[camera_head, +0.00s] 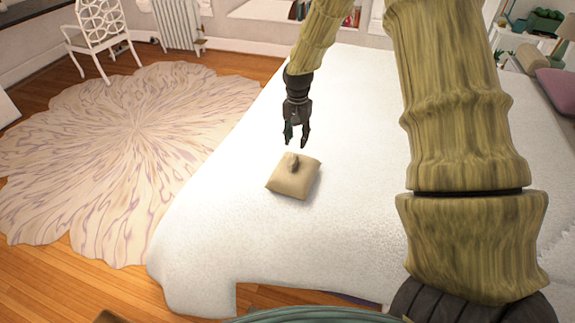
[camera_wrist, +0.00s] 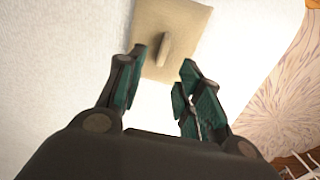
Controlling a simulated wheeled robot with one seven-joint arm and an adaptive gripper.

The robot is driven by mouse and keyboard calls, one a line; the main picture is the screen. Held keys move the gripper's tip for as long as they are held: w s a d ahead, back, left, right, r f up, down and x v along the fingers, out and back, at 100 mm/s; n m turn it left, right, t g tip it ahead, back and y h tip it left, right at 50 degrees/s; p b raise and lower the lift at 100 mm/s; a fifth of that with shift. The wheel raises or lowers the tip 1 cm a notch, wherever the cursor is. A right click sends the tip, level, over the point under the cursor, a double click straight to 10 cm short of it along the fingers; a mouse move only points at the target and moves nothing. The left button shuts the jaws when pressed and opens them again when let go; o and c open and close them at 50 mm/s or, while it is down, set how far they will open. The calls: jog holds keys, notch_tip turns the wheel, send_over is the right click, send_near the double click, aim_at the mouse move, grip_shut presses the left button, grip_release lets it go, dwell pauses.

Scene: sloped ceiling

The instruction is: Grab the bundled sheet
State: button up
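A small square tan cushion-like bundle (camera_head: 291,178) with a short brown lump (camera_head: 292,162) on its top lies on the white bed (camera_head: 230,215). I cannot tell whether this is the bundled sheet. In the wrist view the tan bundle (camera_wrist: 185,30) shows at the top, with the lump (camera_wrist: 170,47) standing out from it between and beyond my fingers. My gripper (camera_head: 297,143) is open and empty, just behind the bundle in the head view and apart from it. Its two fingers also show spread in the wrist view (camera_wrist: 158,80).
A round patterned rug (camera_head: 130,140) covers the wooden floor left of the bed. A white chair (camera_head: 100,35) and a radiator (camera_head: 177,22) stand at the back left. A mauve pillow (camera_head: 556,90) lies at the far right. The bed around the bundle is clear.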

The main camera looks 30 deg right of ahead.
aim_at(295, 159)
jog(key=shift+w+f, duration=0.45)
jog(key=shift+f, duration=0.1)
jog(key=shift+a+f, duration=0.2)
jog(key=shift+f, duration=0.15)
jog(key=shift+s+a+f+p, duration=0.2)
jog(key=shift+s+f+p, duration=0.2)
jog(key=shift+f, duration=0.25)
jog(key=shift+w+d+f, duration=0.1)
jog(key=shift+d+f, duration=0.15)
jog(key=shift+f, duration=0.4)
jog(key=shift+w+d+f, duration=0.1)
jog(key=shift+d+f, duration=0.1)
jog(key=shift+f, duration=0.4)
jog(key=shift+s+p, duration=0.3)
jog(key=shift+p, duration=0.05)
jog(key=shift+s+d+f, duration=0.1)
jog(key=shift+f, duration=0.15)
notch_tip(295, 159, down, 3)
jog(key=shift+d+r+p, duration=0.15)
jog(key=shift+p, duration=0.65)
jog(key=shift+w+a+f, duration=0.25)
jog(key=shift+w+f, duration=0.05)
jog(key=shift+f, duration=0.4)
jog(key=shift+w+a+f, duration=0.15)
jog(key=shift+a+f, duration=0.05)
jog(key=shift+a+r, duration=0.1)
jog(key=shift+a, duration=0.3)
jog(key=shift+d, duration=0.2)
grip_shut()
jog(key=shift+d, duration=0.15)
